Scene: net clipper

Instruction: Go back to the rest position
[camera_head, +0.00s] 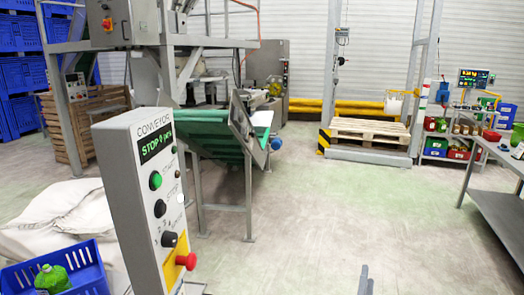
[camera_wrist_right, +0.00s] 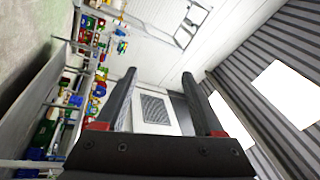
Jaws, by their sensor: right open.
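My right gripper (camera_head: 365,279) shows as a small grey piece at the bottom edge of the head view, right of centre. In the right wrist view its two dark fingers (camera_wrist_right: 160,73) stand apart with nothing between them. That view is turned on its side and looks past the fingers at the wall, ceiling and shelves. My left gripper is in neither view.
A grey conveyor control box (camera_head: 140,200) with buttons stands close in front on the left. Behind it is a green conveyor (camera_head: 215,143). A blue crate (camera_head: 88,272) sits at lower left. A grey table (camera_head: 497,205) is at right. The middle floor is clear.

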